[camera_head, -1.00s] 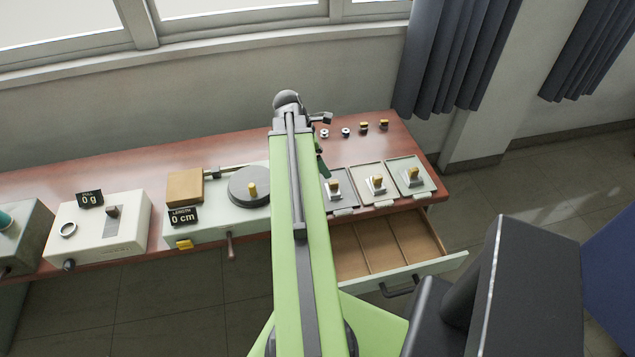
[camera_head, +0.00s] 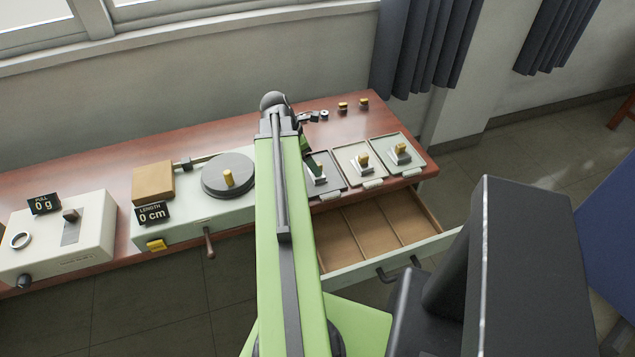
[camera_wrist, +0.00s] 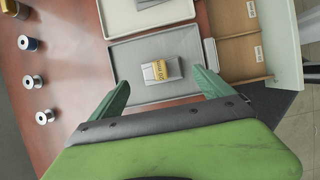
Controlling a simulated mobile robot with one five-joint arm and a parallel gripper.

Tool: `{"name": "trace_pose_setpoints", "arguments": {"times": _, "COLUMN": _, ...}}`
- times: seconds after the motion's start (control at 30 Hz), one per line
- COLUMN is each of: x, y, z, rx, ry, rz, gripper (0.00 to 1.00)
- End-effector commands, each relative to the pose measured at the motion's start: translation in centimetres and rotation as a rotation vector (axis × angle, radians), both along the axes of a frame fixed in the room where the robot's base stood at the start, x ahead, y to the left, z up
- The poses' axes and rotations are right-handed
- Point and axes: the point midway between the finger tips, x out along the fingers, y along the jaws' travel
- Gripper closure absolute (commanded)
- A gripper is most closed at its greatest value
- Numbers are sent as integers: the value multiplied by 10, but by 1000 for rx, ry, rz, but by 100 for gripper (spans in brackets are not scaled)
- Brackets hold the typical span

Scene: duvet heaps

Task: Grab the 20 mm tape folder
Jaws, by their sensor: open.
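The 20 mm tape folder (camera_wrist: 160,70) is a small grey block with a yellow label reading 20 mm. It sits on a grey tray (camera_wrist: 122,60), which appears in the head view as the left tray (camera_head: 333,186) of three. My gripper (camera_wrist: 158,80) is open and empty, its two green fingers on either side of the line to the folder. The folder lies just ahead of and between the fingertips, apart from them as far as I can see. In the head view my arm partly hides the gripper (camera_head: 312,162) and the left tray.
Two more trays, cream (camera_head: 362,163) and pale green-grey (camera_head: 401,152), hold similar folders. An open drawer (camera_head: 375,255) juts out below them. Several small spools (camera_wrist: 33,82) stand behind the trays. A white device with a grey disc (camera_head: 228,172) is to the left.

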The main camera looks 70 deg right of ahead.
Motion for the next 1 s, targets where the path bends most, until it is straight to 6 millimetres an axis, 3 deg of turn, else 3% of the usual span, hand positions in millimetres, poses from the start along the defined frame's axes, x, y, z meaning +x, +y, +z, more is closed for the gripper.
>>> {"name": "trace_pose_setpoints", "arguments": {"times": 0.03, "x": -1, "y": -1, "z": -8, "rx": 0, "ry": 0, "rz": 0, "gripper": 9}}
{"name": "trace_pose_setpoints", "arguments": {"times": 0.27, "x": -4, "y": -3, "z": -13, "rx": 0, "ry": 0, "rz": 0, "gripper": 9}}
{"name": "trace_pose_setpoints", "arguments": {"times": 0.53, "x": -16, "y": -11, "z": -55, "rx": 0, "ry": 0, "rz": -2, "gripper": 9}}
{"name": "trace_pose_setpoints", "arguments": {"times": 0.77, "x": -18, "y": -13, "z": -53, "rx": 0, "ry": 0, "rz": -1, "gripper": 9}}
{"name": "trace_pose_setpoints", "arguments": {"times": 1.0, "x": -18, "y": -13, "z": -53, "rx": 0, "ry": 0, "rz": -2, "gripper": 37}}
